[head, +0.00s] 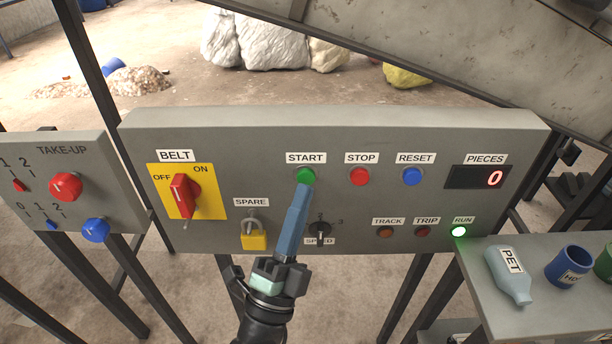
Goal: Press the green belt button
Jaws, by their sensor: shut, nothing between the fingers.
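The green START button (306,174) sits in the upper middle of the grey control panel (130,127). My gripper (304,188) reaches up from below with its blue fingers shut and empty. The fingertips appear just at the button's lower edge and overlap it a little. I cannot tell whether they touch it. The green RUN lamp (459,231) at the lower right of the panel is lit. The PIECES display (478,177) reads 0.
A red STOP button (360,176) and a blue RESET button (412,177) are to the right. A red BELT switch (185,196) and a yellow padlock (254,240) are left. A speed knob (320,229) is close to my fingers. A shelf (520,315) holds a PET bottle (509,276).

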